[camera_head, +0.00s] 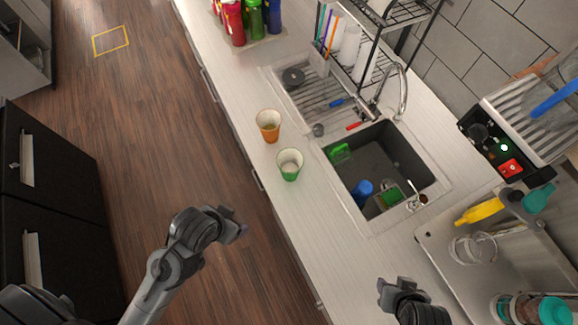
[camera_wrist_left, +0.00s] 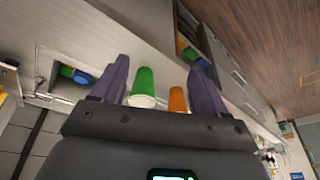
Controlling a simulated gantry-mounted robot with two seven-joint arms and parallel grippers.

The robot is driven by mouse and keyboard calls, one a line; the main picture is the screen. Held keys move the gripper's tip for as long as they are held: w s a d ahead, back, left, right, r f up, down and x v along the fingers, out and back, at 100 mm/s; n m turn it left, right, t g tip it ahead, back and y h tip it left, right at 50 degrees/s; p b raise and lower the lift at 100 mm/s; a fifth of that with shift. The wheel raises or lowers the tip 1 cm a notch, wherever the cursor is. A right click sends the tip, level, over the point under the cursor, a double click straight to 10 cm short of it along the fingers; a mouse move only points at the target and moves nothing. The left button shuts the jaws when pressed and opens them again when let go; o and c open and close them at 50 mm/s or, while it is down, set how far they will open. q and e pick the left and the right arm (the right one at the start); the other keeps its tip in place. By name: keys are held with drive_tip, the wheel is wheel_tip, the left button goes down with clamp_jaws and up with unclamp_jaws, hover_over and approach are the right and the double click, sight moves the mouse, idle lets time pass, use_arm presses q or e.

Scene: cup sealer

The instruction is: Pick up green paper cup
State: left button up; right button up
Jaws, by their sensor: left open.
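The green paper cup (camera_head: 290,167) stands upright on the white counter, left of the sink. In the left wrist view the green cup (camera_wrist_left: 144,80) appears upside down, between the two fingers in the picture and beyond them. An orange cup (camera_head: 268,127) stands just behind it; it also shows in the left wrist view (camera_wrist_left: 178,99). My left gripper (camera_head: 237,226) is open and empty, left of and in front of the green cup, over the counter's front edge and floor side. My right gripper (camera_head: 396,287) is low in the picture, right of centre, apart from both cups; its jaw opening is unclear.
The sink (camera_head: 376,160) holds green and blue items. A drying rack (camera_head: 350,45) and faucet (camera_head: 398,95) stand behind. Several coloured bottles (camera_head: 252,18) stand at the far counter end. Sealer equipment (camera_head: 505,150) is on the right. The counter around the cups is clear.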

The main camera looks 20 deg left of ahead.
use_arm(q)
drive_tip(key=shift+s, duration=0.1)
drive_tip(key=shift+o, duration=0.3)
drive_tip(key=o, duration=0.4)
drive_tip(key=shift+s+f, duration=0.1)
